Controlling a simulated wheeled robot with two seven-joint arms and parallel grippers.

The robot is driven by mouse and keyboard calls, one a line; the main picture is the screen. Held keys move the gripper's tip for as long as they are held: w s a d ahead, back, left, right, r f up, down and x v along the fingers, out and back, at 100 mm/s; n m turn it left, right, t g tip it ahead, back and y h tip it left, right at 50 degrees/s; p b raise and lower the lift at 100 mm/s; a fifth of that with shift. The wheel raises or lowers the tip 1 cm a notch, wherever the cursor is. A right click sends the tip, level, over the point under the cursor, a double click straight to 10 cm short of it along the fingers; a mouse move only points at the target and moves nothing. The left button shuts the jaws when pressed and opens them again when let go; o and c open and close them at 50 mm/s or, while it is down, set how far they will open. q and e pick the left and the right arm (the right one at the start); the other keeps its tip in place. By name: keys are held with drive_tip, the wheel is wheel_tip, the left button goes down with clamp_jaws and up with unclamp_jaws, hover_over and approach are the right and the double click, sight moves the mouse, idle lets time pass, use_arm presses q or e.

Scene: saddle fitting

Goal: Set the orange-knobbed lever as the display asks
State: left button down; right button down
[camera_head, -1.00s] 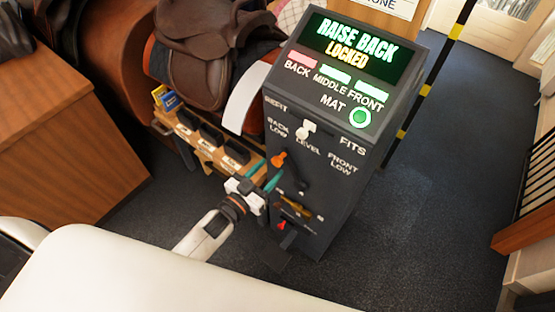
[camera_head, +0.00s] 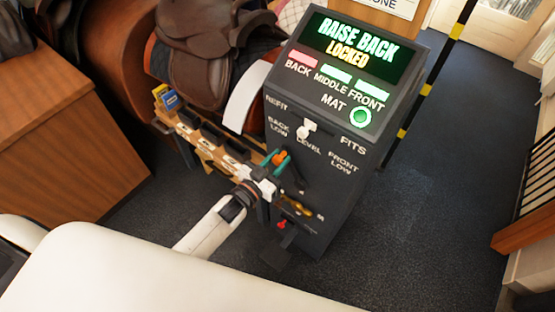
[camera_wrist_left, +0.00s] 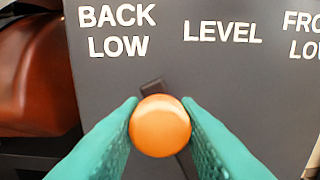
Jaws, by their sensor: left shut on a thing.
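The orange-knobbed lever (camera_head: 279,158) is on the front of a dark cabinet (camera_head: 315,215). Its knob fills the middle of the left wrist view (camera_wrist_left: 160,125), below the labels BACK LOW and LEVEL. My left gripper (camera_head: 278,160) has its teal fingers on both sides of the knob and is shut on it. The lever's dark arm runs down to the right from the knob. The display (camera_head: 352,48) reads RAISE BACK and LOCKED. Below it, the BACK light is red, and the MIDDLE, FRONT and MAT lights are green. My right gripper is not in view.
A white-knobbed switch (camera_head: 307,128) sits above the lever, between REFIT and FITS. A yellow handle and a red knob (camera_head: 281,224) are lower on the cabinet. A brown saddle (camera_head: 205,55) and a wooden rack with dark trays are to the left.

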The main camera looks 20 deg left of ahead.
use_arm(q)
drive_tip(key=d+m, duration=0.1)
drive_tip(key=s+d+r+m+p, duration=0.1)
drive_tip(key=d, duration=0.1)
drive_tip(key=d+m, duration=0.1)
drive_tip(key=shift+s+d+r+m, duration=0.15)
drive_tip(key=shift+s+d+m, duration=0.15)
drive_tip(key=shift+m, duration=0.1)
drive_tip(key=shift+s+d+m, duration=0.2)
drive_tip(key=shift+d+m, duration=0.3)
drive_tip(key=shift+m, duration=0.1)
drive_tip(key=c, duration=1.1)
unclamp_jaws()
drive_tip(key=shift+c, duration=0.2)
drive_tip(key=shift+s, duration=0.1)
drive_tip(key=v, duration=1.2)
drive_tip(key=shift+b, duration=0.35)
